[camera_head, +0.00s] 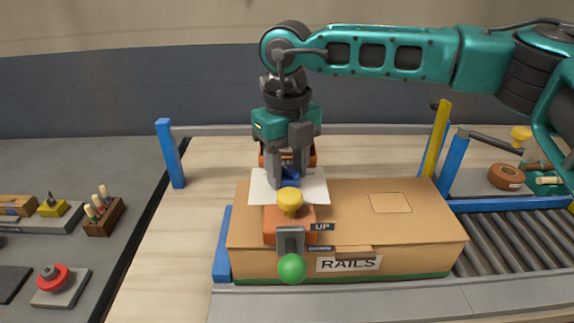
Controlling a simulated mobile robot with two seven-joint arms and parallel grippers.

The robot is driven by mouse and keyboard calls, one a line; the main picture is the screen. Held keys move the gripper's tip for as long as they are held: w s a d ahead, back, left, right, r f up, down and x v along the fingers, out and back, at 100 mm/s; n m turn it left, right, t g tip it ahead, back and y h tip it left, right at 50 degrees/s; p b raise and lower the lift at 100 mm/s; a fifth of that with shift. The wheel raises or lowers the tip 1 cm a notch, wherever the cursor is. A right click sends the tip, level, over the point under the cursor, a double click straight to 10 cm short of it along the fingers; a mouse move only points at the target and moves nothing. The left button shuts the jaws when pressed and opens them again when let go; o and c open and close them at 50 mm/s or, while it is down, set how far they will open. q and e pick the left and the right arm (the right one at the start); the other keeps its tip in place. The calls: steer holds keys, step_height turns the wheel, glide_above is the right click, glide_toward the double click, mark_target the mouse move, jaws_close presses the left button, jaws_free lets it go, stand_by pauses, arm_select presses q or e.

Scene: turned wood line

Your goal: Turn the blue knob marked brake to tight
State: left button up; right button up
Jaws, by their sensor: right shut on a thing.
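The blue knob (291,174) sits behind the yellow knob, by a white sheet on the cardboard box. Only a small part of it shows between the fingers of my right gripper (288,180), which points straight down and is shut on it. An orange part with a dark label stands just behind the knob; the gripper covers most of the label, so I cannot read it in full. The knob's pointer and any tight mark are hidden. My left gripper is not in view.
A yellow knob (290,200) and a lever with a green ball (292,267) are close in front. The cardboard box (420,225) reads RAILS. Blue posts (170,153) and a yellow post (437,140) flank it. A roller conveyor (520,240) lies right; a red button (53,277) lies left.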

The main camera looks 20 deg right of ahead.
steer(key=c, duration=0.5)
